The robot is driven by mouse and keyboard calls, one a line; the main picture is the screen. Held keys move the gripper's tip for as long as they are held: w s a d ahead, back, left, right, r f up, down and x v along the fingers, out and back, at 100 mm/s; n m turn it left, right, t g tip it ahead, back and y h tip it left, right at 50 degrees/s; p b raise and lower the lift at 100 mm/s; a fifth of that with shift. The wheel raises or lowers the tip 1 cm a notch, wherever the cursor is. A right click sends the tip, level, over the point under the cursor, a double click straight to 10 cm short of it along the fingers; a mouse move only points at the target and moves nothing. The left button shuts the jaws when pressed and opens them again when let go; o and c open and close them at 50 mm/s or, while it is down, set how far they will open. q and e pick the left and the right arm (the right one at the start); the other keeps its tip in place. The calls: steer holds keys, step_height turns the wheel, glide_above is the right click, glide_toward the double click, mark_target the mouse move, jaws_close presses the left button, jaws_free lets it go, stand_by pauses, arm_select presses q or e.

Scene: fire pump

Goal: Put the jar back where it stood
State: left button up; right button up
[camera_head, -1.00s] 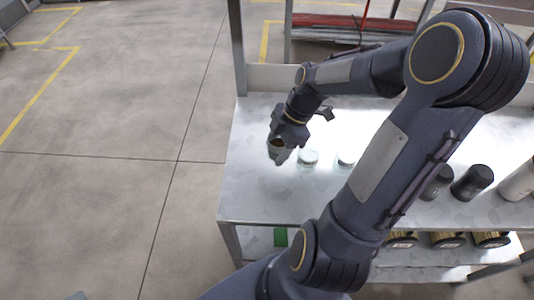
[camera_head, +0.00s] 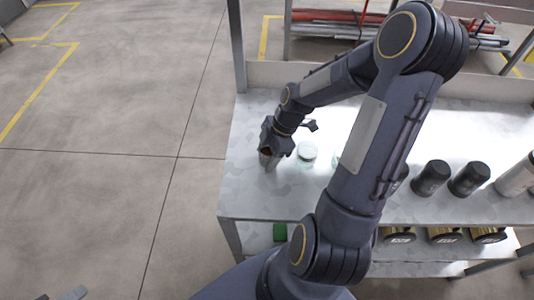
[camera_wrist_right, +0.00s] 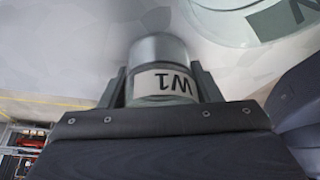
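My right gripper (camera_head: 270,153) is over the left end of the bench top, pointing down. In the right wrist view it is shut on a grey jar (camera_wrist_right: 160,52) with a pale label reading "W1", upside down in that picture, with one finger on each side. In the head view the held jar (camera_head: 267,162) shows only as a small grey part below the gripper. I cannot tell whether it touches the bench. At bottom left of the head view, small grey pieces may be the tips of my left gripper (camera_head: 66,295); their state is unclear.
A clear glass jar with a pale lid (camera_head: 307,152) stands just right of the right gripper; part of a labelled clear jar (camera_wrist_right: 275,18) shows in the wrist view. Several black-capped jars (camera_head: 431,177) stand farther right. The bench top (camera_head: 245,195) is bare at its left front.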

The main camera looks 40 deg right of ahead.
steer(key=o, duration=0.3)
steer(key=v, duration=1.2)
steer(key=s+a+r+m+t, duration=0.4)
steer(key=s+a+r+m, duration=0.1)
steer(key=s+a+m, duration=0.7)
steer(key=a+m, duration=0.2)
steer(key=m, duration=0.2)
steer(key=shift+h+b, duration=0.3)
steer(key=shift+a+r, duration=0.1)
steer(key=shift+r, duration=0.05)
steer(key=shift+c, duration=0.3)
